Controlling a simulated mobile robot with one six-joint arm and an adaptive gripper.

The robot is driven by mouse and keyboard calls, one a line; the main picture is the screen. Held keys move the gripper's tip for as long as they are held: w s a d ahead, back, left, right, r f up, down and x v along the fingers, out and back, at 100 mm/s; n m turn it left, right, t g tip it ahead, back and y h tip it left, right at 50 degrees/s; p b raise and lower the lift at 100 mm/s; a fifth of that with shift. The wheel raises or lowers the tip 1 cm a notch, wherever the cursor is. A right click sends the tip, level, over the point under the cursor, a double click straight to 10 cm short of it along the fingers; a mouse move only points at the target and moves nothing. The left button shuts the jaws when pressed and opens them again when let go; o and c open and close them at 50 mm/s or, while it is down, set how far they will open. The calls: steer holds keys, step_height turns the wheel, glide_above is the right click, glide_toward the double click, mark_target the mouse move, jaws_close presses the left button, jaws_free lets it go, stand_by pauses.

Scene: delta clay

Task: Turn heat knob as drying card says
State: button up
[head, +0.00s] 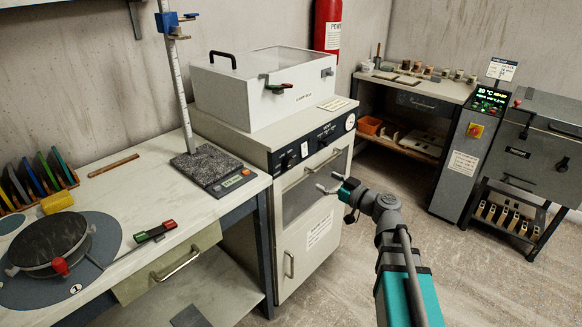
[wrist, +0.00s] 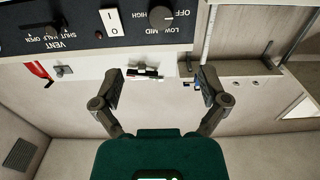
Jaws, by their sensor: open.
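The heat knob (wrist: 160,17) is a dark round knob at the top of the wrist view, with OFF, LOW, MID and HIGH around it. Its pointer setting is too small to tell. In the head view it is on the front panel (head: 312,151) of a grey cabinet. My gripper (head: 328,186) is open and empty in front of the cabinet, below the panel. In the wrist view the fingers of my gripper (wrist: 163,78) are apart, and the knob lies beyond them, untouched. A small card (head: 338,103) lies on the cabinet top; its text is unreadable and I cannot tell if it is the drying card.
A white I/O switch (wrist: 110,21) and a VENT knob (wrist: 53,32) are beside the heat knob. A box with a clear lid (head: 262,88) sits on the cabinet. A workbench (head: 140,190) stands left.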

mark_target(292, 164)
steer(key=shift+a, duration=0.1)
steer(key=x, duration=1.3)
steer(key=shift+w+a, duration=0.2)
steer(key=shift+w, duration=0.05)
steer(key=c, duration=1.1)
steer(key=shift+a, duration=0.1)
steer(key=shift+c, duration=0.3)
